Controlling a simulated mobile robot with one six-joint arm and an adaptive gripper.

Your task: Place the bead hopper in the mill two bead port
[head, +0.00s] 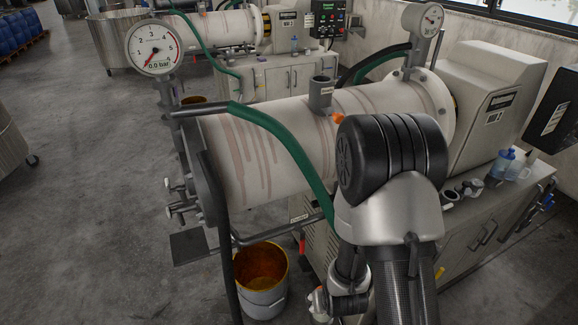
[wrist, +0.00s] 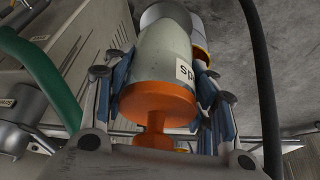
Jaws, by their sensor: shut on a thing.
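The bead hopper (wrist: 158,62) is a pale grey-green cylinder with an orange end and orange stem toward the wrist camera. Its partly covered label appears upside down. My gripper (wrist: 160,86) is shut on its sides, one finger on each side. The near mill (head: 265,145) is a streaked white horizontal drum. A short grey upright port (head: 320,95) with a small label stands on top of it; I cannot read which mill this is. A small orange piece shows just right of the port, beside my arm. My arm hides much of the drum's right side; the grip is unclear in the head view.
A green hose (head: 285,150) crosses the drum. A pressure gauge (head: 154,48) rises at its left end, another (head: 430,18) at its right. An open bucket (head: 261,278) stands on the floor below. A second mill (head: 215,30) is behind. Open floor lies left.

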